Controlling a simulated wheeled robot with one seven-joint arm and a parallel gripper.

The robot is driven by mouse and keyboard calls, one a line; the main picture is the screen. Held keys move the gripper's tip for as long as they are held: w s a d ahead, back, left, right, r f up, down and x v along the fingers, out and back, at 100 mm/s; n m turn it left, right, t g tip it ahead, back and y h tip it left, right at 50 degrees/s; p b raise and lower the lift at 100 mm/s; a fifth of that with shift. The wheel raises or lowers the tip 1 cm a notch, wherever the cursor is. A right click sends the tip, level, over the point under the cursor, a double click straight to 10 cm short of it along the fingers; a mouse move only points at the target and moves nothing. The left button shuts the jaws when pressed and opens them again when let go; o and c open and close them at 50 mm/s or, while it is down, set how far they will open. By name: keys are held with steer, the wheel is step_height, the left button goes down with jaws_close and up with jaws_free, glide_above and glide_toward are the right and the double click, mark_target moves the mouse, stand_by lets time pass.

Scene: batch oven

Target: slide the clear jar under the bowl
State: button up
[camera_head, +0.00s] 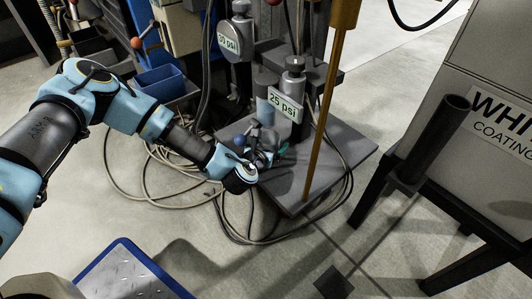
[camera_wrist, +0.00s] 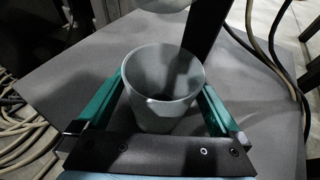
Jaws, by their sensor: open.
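A grey, see-through-looking open-topped jar (camera_wrist: 165,90) stands upright on a grey plate (camera_wrist: 60,85) in the wrist view. My gripper (camera_wrist: 163,82) is open, with one green finger on each side of the jar. Whether the fingers touch its wall, I cannot tell. In the head view my gripper (camera_head: 268,150) is low over the plate (camera_head: 335,165), in front of the 25 psi sign, and the jar is hard to make out there. A pale rounded edge (camera_wrist: 162,4) at the top of the wrist view may be the bowl; most of it is out of frame.
A cylinder with a "25 psi" sign (camera_head: 285,106) stands behind my gripper. A brown post (camera_head: 325,110) rises to its right. Loose hoses (camera_head: 150,195) lie on the floor. A blue-edged tray (camera_head: 130,275) is at the front, and a white coating cabinet (camera_head: 490,100) stands right.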

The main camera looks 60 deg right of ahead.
steer(key=shift+x, duration=0.95)
steer(key=c, duration=1.2)
steer(key=o, duration=1.2)
steer(key=p+v, duration=0.4)
steer(key=v, duration=0.7)
